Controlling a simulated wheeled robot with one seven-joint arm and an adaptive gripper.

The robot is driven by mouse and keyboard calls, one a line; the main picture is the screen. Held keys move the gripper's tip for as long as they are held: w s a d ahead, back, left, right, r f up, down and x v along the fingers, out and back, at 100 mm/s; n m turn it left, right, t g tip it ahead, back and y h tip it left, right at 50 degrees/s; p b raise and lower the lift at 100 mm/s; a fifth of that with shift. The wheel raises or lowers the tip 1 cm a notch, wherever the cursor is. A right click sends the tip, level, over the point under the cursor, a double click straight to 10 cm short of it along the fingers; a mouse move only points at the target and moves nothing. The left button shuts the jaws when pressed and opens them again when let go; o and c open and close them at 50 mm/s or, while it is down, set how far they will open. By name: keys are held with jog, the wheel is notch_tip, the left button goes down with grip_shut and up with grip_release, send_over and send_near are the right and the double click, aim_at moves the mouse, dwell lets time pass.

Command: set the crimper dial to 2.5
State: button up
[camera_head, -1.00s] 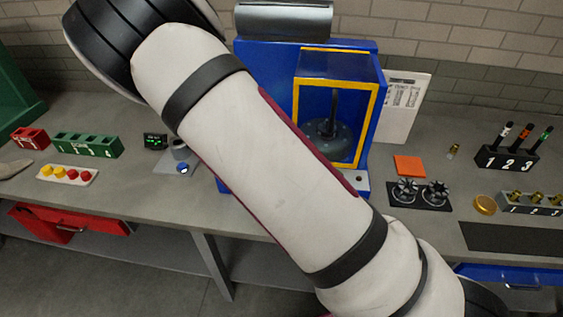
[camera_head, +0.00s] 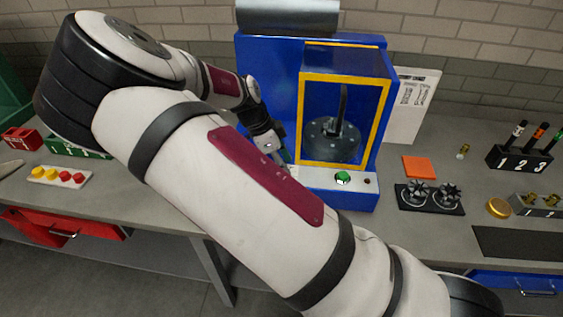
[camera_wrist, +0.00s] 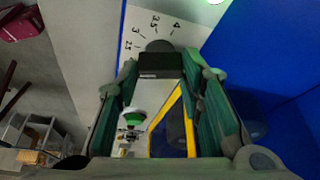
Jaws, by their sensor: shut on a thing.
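The crimper is a blue machine (camera_head: 365,60) with a yellow-framed window. Its black dial (camera_wrist: 159,48) shows in the wrist view on a pale plate (camera_wrist: 142,20) marked 2.5, 3, 3.5 and 4. My gripper (camera_wrist: 160,70) is shut on the dial, one green-padded finger on each side. I cannot tell which mark the dial points to. In the head view, my gripper (camera_head: 284,157) is at the left of the machine's front, partly behind my arm. The dial is hidden there.
A green button (camera_head: 342,177) sits on the machine's front ledge, below the window. To the right are an orange square (camera_head: 418,167), two dark gear-like parts (camera_head: 432,195) and a numbered black holder (camera_head: 515,158). A yellow-and-red-button strip (camera_head: 58,176) lies at left.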

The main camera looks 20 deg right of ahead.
jog(key=shift+f+m+g+b, duration=0.1)
jog(key=shift+m+g+b, duration=0.3)
jog(key=shift+m, duration=0.7)
jog(key=shift+a, duration=0.1)
jog(key=o, duration=0.9)
jog(key=shift+w, duration=0.1)
jog(key=v, duration=1.2)
jog(key=shift+d, duration=0.25)
